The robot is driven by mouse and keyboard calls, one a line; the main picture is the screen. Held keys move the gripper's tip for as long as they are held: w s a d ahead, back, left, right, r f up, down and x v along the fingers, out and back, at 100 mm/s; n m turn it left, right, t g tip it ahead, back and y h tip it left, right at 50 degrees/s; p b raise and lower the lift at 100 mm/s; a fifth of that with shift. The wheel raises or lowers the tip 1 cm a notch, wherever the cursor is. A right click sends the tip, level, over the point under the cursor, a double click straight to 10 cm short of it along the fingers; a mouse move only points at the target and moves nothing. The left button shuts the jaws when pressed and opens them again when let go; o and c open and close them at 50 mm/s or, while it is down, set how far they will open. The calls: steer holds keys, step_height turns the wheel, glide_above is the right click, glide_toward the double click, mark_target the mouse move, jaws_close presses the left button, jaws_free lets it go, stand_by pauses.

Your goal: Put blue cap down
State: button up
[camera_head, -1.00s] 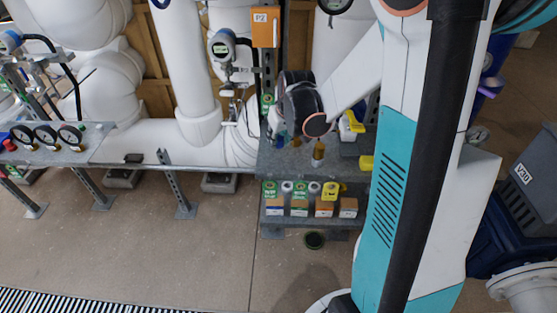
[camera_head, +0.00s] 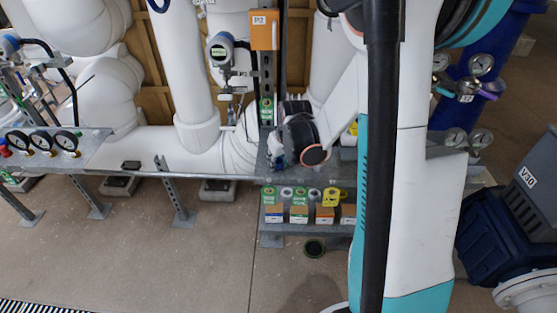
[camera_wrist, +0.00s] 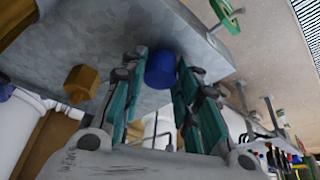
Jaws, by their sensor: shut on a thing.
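In the wrist view, my gripper (camera_wrist: 163,62) has its two teal-padded fingers on either side of the round blue cap (camera_wrist: 160,70) and is shut on it. Behind the cap is the grey metal bench top (camera_wrist: 215,35); I cannot tell whether the cap touches it. A brass hex fitting (camera_wrist: 82,82) stands on the same surface, apart from the gripper. In the head view, my gripper is low over the left part of the bench (camera_head: 263,172), mostly hidden by my wrist, and the cap is not clear there.
A transmitter (camera_head: 221,48) and an orange P2 box (camera_head: 264,30) stand behind. White pipes (camera_head: 190,80) fill the back left. A dark blue V30 unit (camera_head: 500,225) is at right.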

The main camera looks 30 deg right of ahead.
steer(key=o, duration=0.9)
steer(key=shift+r, duration=0.2)
steer(key=p+v, duration=0.4)
steer(key=v, duration=0.7)
steer(key=shift+s+r+p, duration=0.25)
steer(key=shift+r+p, duration=0.1)
